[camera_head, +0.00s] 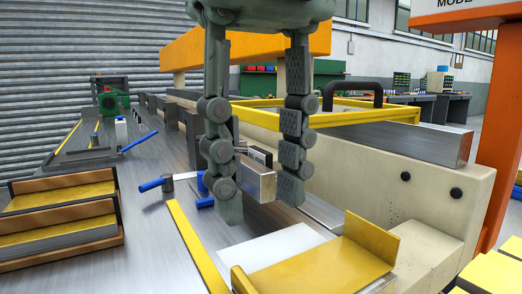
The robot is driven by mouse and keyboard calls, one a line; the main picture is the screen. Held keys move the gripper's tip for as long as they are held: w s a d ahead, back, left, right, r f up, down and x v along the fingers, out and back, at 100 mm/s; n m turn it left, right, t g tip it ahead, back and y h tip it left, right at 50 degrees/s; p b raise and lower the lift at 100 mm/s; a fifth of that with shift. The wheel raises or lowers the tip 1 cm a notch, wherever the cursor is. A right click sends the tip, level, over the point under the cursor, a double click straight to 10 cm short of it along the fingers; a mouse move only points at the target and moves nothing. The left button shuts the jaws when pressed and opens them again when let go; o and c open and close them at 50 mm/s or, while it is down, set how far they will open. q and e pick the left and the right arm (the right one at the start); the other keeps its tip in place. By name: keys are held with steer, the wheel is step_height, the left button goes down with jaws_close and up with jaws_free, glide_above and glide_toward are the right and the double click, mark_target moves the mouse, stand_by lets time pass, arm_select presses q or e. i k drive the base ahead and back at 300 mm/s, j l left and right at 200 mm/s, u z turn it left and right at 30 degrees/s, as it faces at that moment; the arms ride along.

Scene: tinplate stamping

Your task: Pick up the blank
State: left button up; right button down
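A flat pale sheet, which looks like the blank (268,247), lies on the metal worktop (120,250) at the lower middle, partly covered by a yellow angled plate (325,262). My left gripper (260,198) hangs down from the top middle, above and behind the pale sheet in the picture. Its two jointed grey fingers are spread well apart, with no sheet between them. A grey metal block (257,180) shows through the gap; it seems to stand behind the fingers. My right gripper is not in view.
A wooden rack (122,236) with stacked yellow-topped sheets stands at left. A yellow strip (197,250) runs along the worktop. A cream machine body (375,185) and yellow frame (330,122) stand at right.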

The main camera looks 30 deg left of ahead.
mark_target(339, 265)
steer(key=k, duration=2)
